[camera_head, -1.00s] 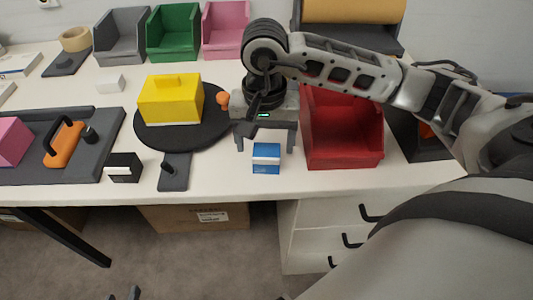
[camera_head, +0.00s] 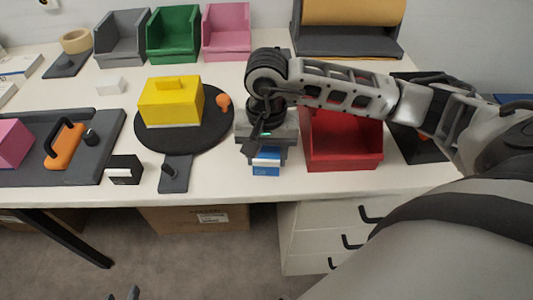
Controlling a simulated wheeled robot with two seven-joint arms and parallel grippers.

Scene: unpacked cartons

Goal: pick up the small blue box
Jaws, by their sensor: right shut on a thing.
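The small blue box (camera_head: 266,169), blue with a white band, is near the front edge of the white table, left of the red bin. My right gripper (camera_head: 266,158) points down over it, with its jaws shut on the box. The gripper body hides the upper part of the box. I cannot tell whether the box still touches the table. My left gripper (camera_head: 125,293) shows only as small dark tips at the bottom edge, too little to judge its jaws.
A red bin (camera_head: 343,158) stands just right of my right gripper. A black round board (camera_head: 155,141) with a yellow box (camera_head: 171,102) is to the left. Grey (camera_head: 121,38), green (camera_head: 173,35) and pink (camera_head: 226,32) bins line the back.

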